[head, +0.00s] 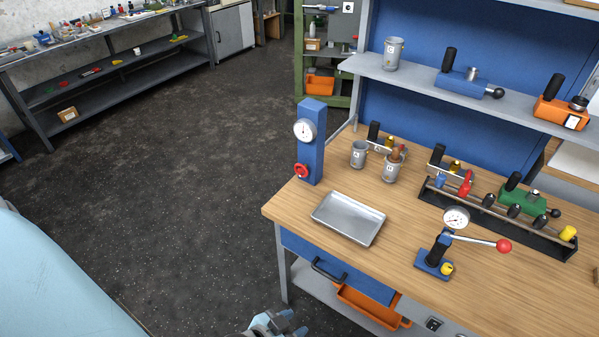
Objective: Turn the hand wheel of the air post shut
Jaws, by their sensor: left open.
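The air post (313,158) is a blue upright post at the left back corner of the wooden bench. A round white gauge (304,130) is on its upper front. The small red hand wheel (301,171) is low on the same face. I cannot tell how far the wheel is turned. My left gripper (284,322) is only partly in view at the bottom edge. It is open, below and in front of the bench, well apart from the wheel. My right gripper is not in view.
A metal tray (348,218) lies in front of the post. Grey cups (358,153) stand to the post's right. A lever press with gauge (437,250) and a tool rack (500,215) stand further right. A blue drawer (335,267) is under the bench. The floor to the left is clear.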

